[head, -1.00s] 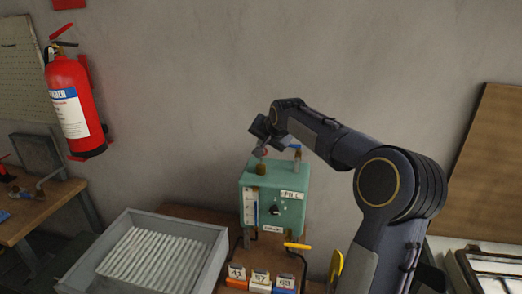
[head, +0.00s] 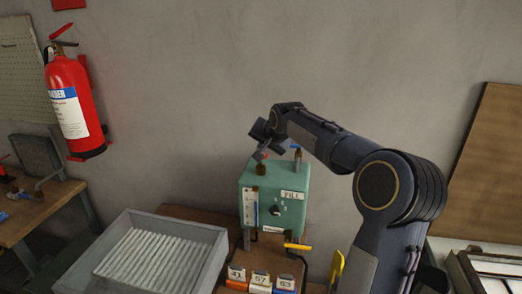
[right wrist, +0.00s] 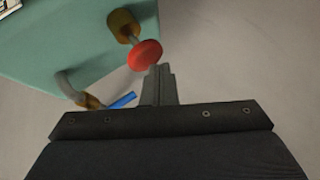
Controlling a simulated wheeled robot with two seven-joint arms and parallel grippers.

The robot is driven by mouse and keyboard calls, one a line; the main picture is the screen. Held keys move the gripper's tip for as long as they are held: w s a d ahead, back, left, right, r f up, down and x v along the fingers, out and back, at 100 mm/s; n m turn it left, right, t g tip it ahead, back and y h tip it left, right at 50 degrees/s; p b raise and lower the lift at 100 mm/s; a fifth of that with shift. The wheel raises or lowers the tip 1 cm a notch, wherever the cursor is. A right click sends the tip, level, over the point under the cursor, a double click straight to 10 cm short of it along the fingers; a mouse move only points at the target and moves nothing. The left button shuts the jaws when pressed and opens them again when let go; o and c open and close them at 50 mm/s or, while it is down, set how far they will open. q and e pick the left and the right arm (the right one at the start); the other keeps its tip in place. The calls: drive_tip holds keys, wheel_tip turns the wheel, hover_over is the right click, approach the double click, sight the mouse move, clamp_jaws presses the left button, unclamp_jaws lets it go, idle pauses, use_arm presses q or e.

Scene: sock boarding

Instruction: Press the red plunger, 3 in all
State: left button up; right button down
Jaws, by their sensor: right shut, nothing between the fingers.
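The green box (head: 262,192) with a FILL label, a dial and a clear gauge strip stands on the wooden bench. A red plunger (right wrist: 145,55) on a metal stem rises from a brass collar on its top. In the head view the plunger is mostly hidden behind my right gripper (head: 260,155). In the right wrist view that gripper (right wrist: 155,72) is shut and empty, its tips right by the plunger's edge. I cannot tell whether they touch it. My left gripper is not in view.
A blue-handled valve (right wrist: 122,100) sits beside the plunger on the box. A yellow-handled tap (head: 297,246) is at the box's lower front, above several number cards (head: 260,281). A grey tray (head: 205,262) of white rods stands left. A fire extinguisher (head: 75,105) hangs on the wall.

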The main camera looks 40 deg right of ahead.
drive_tip(key=shift+f+b, duration=0.6)
drive_tip(key=shift+f, duration=0.2)
idle(0.4)
drive_tip(key=shift+r, duration=0.1)
drive_tip(key=shift+r+p, duration=1.7)
drive_tip(key=shift+r, duration=0.3)
wheel_tip(320, 180, up, 5)
drive_tip(key=p, duration=0.4)
idle(1.8)
